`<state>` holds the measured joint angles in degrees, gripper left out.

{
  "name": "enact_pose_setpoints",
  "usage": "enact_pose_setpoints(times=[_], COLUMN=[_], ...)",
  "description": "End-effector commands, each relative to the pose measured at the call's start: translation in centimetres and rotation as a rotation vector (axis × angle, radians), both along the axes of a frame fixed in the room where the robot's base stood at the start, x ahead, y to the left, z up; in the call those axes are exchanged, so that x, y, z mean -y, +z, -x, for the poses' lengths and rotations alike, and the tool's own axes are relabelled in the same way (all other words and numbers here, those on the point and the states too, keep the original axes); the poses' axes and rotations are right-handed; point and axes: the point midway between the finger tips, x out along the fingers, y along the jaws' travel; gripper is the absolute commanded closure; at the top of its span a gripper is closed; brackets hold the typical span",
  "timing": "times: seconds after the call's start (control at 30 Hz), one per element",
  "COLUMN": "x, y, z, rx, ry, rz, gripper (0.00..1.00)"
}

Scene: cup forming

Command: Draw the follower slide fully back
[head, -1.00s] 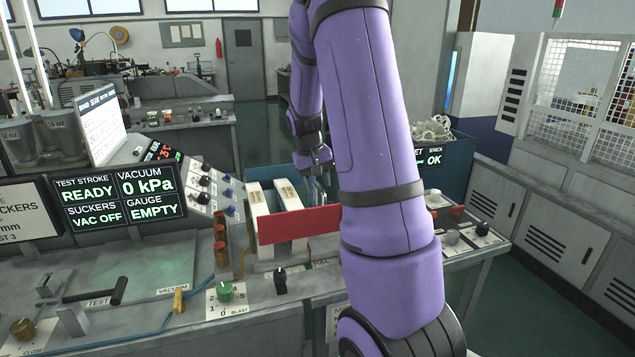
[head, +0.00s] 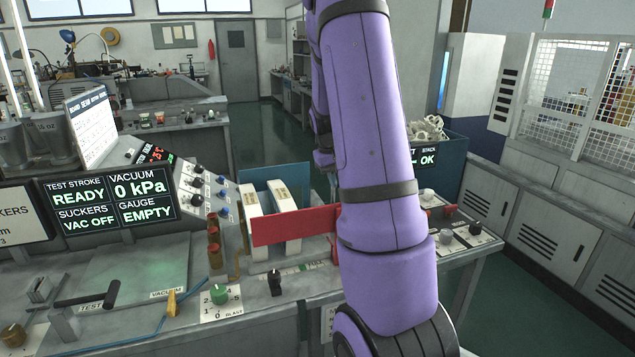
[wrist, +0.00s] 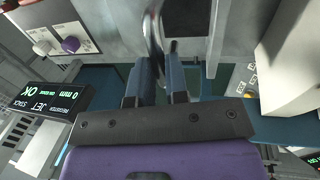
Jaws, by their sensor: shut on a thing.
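In the wrist view, my gripper (wrist: 161,78) has its two dark blue fingers close together at a curved, shiny metal handle (wrist: 153,30). The fingers are shut on this handle. In the head view, my purple arm hides the fingertips and the handle. A long red bar (head: 285,228) crosses in front of two white upright blocks (head: 256,207), with a blue panel (head: 290,177) behind them. I cannot tell which of these parts belong to the follower slide, and its right side is hidden behind my arm.
A control panel (head: 205,190) with knobs and a display (head: 110,201) stand left of the blocks. A green dial (head: 220,294) and a black knob (head: 275,283) are in front. A JET STACK display (wrist: 52,105) is at the left of the wrist view.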

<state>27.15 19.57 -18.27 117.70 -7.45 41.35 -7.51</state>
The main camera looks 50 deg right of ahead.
Motion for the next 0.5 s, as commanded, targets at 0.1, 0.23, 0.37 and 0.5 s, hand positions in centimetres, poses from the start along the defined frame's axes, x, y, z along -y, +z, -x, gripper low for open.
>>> enact_pose_setpoints(times=[0.1,0.23,0.37,0.5], x=[3.3,6.3,8.7,10.5], y=[0.0,0.0,0.0,0.0], z=[2.1,3.9,5.4,6.5], rx=[-0.001,-0.001,-0.001,-0.001], ry=[-0.008,-0.008,-0.007,-0.004], rz=[0.002,0.002,0.002,0.002], gripper=[1.0,1.0,1.0,1.0])
